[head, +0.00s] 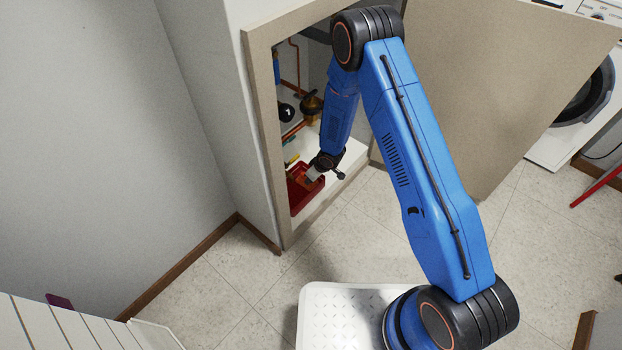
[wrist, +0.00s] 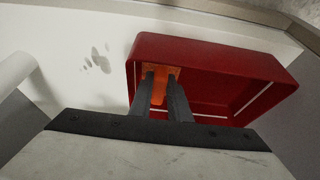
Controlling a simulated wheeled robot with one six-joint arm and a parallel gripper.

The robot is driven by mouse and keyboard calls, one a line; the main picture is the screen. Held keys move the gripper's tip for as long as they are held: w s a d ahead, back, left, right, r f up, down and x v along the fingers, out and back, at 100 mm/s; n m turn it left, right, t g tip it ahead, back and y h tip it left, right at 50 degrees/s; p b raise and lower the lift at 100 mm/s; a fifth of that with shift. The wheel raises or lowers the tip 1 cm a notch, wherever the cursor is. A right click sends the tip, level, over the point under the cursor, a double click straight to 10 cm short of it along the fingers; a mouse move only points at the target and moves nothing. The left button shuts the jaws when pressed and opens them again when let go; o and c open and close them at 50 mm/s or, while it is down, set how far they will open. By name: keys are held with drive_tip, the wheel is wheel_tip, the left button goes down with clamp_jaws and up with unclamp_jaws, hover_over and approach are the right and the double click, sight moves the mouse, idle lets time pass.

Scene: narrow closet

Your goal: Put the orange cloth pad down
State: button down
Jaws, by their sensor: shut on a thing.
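The orange cloth pad (wrist: 161,72) is between the fingertips of my gripper (wrist: 160,80) in the wrist view. My gripper is shut on it. The pad shows against the left part of a red open tray (wrist: 225,50), inside its outline. I cannot tell whether it touches the tray's bottom. The fingers cover part of the pad. In the head view my gripper (head: 315,174) reaches down into the closet at the red tray (head: 296,208). The pad is too small to make out surely there.
The tray stands on a white closet floor (wrist: 60,50), with dark smudges left of it. Copper pipes (head: 292,128) and a dark round fitting (head: 286,112) are behind my forearm. The closet's frame (head: 268,150) is close on the left, and its open door (head: 480,90) stands right.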

drive_tip(key=c, duration=1.9)
unclamp_jaws()
drive_tip(key=shift+c, duration=0.2)
drive_tip(key=v, duration=1.2)
drive_tip(key=shift+d+r, duration=0.1)
drive_tip(key=shift+r, duration=0.05)
